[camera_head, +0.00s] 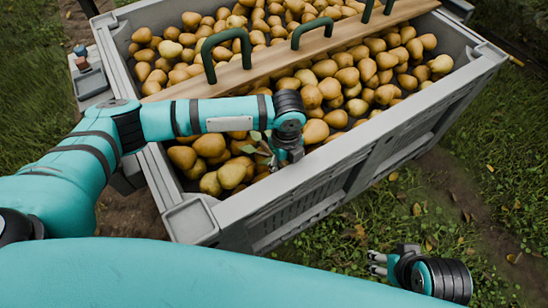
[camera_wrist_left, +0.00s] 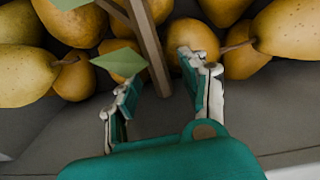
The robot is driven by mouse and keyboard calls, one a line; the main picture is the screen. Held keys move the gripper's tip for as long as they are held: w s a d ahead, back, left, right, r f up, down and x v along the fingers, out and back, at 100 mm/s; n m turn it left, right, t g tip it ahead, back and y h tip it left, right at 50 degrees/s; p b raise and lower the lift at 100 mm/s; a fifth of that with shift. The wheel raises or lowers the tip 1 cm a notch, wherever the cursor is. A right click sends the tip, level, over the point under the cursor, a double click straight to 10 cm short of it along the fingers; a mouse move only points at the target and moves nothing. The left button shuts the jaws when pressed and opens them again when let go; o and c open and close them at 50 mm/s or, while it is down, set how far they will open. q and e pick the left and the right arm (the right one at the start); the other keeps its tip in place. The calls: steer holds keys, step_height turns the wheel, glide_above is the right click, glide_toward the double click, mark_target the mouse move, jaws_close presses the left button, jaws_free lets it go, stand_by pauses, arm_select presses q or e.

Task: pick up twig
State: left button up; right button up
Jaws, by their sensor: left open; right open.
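The twig (camera_wrist_left: 150,45) is a brown stick with green leaves, among pears inside the crate's near wall. In the left wrist view it runs down from the top edge into the gap between my left gripper's fingers (camera_wrist_left: 160,72); the fingers are apart and I cannot tell whether they touch it. In the head view only its leaves (camera_head: 263,150) show clearly, just left of my left gripper (camera_head: 282,160), which points down at the near rim. My right gripper (camera_head: 378,263) is open and empty, outside the crate above the grass at lower right.
The large grey crate (camera_head: 345,150) is full of yellow-brown pears (camera_head: 215,145). A wooden board (camera_head: 265,68) with green handles (camera_head: 228,48) lies across it beyond my left arm. Grass (camera_head: 480,160) lies to the right. A small grey tray (camera_head: 88,80) stands at the crate's left side.

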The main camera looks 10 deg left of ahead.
arm_select(q)
steer(key=c, duration=0.9)
jaws_close()
steer(key=shift+r, duration=0.2)
